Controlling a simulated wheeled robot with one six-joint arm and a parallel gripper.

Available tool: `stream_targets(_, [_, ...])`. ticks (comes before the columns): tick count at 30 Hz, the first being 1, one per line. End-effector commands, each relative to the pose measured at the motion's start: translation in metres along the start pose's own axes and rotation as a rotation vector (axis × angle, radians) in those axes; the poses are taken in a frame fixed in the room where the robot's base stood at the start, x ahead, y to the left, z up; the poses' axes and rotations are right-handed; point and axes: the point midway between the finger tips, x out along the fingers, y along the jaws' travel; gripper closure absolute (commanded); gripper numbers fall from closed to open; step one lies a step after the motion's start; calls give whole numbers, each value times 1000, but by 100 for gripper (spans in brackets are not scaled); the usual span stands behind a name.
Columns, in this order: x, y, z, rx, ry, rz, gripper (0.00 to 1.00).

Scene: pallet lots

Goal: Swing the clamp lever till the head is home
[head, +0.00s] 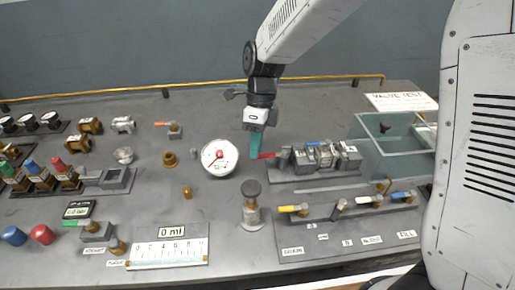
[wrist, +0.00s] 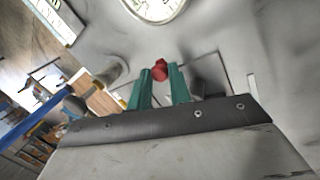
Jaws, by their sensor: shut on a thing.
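My gripper (head: 256,147) reaches down at the middle of the bench, with teal fingers. In the wrist view the gripper (wrist: 160,82) has its two fingertips around a small red piece (wrist: 159,69). In the head view a red lever handle (head: 266,155) shows at the fingertips, running toward a grey clamp fixture (head: 322,158) just to the right. The fingers hide part of the handle. I cannot tell from these views whether the clamp head touches its seat.
A round dial gauge (head: 220,157) stands close left of my gripper. A dark-knobbed post (head: 251,206) stands in front. A clear glass tank (head: 395,148) is at right. A valve panel (head: 347,222) with coloured levers lies in front of the clamp. Bench behind the gripper is mostly clear.

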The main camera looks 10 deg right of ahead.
Motion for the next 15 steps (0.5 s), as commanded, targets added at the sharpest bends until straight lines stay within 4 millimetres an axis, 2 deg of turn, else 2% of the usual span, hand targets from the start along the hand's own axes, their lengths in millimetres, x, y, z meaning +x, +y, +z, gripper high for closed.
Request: stream_targets(15, [0, -8, 2, 118, -39, 4, 100])
